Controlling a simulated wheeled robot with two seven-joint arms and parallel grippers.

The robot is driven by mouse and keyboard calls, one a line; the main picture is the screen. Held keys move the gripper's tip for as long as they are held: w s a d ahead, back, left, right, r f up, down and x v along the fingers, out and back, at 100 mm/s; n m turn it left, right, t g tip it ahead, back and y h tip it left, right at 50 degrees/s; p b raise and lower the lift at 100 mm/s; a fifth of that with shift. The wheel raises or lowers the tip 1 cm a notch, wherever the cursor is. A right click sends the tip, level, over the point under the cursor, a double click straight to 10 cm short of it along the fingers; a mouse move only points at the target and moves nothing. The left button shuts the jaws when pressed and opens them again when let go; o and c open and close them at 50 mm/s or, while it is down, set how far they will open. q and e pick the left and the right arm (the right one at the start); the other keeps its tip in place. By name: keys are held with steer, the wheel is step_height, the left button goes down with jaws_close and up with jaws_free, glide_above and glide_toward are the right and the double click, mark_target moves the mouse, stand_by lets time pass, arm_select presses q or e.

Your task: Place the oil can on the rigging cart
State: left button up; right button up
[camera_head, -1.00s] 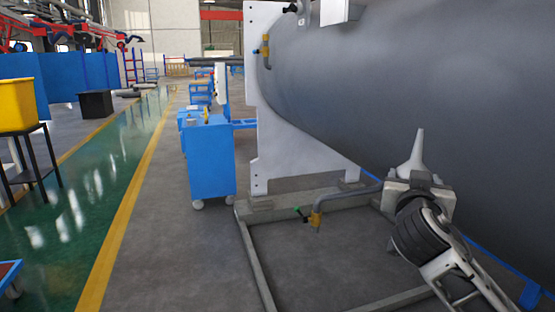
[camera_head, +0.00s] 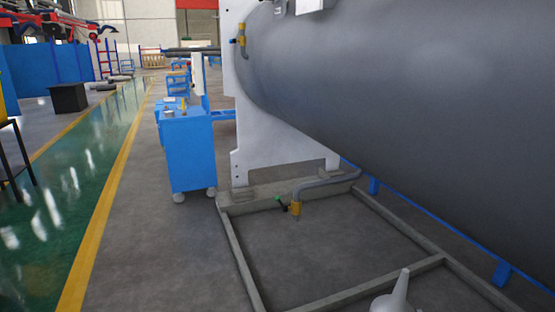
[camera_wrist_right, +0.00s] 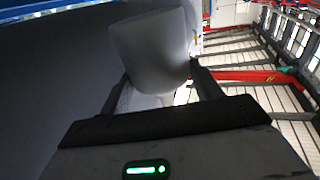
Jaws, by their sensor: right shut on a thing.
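The oil can is pale grey-white. Its tapered spout and shoulder (camera_head: 396,300) show at the bottom edge of the head view, and the rest is cut off. In the right wrist view the can (camera_wrist_right: 152,48) sits between the dark fingers of my right gripper (camera_wrist_right: 165,88), which is shut on it. A blue wheeled cart (camera_head: 190,155) stands left of centre in the head view, apart from the can; it may be the rigging cart. Small items, one of them yellow, stand on its top. My left gripper is not in view.
A floor frame (camera_head: 240,255) and a bent pipe (camera_head: 325,183) lie ahead. The grey floor (camera_head: 150,240) left of the frame is clear.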

steer(key=shift+d, duration=0.2)
steer(key=shift+r, duration=0.1)
stand_by(0.4)
steer(key=shift+a+r, duration=0.25)
steer(key=shift+a, duration=0.05)
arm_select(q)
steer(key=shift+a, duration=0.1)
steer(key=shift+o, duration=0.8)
arm_select(e)
steer(key=s+a+r+n+g+y, duration=0.1)
steer(key=a+r+n+g+y, duration=0.3)
steer(key=a+r+n+y, duration=0.4)
steer(key=a+y, duration=0.3)
steer(key=a, duration=0.1)
steer(key=shift+a+r, duration=0.2)
steer(key=shift+r, duration=0.05)
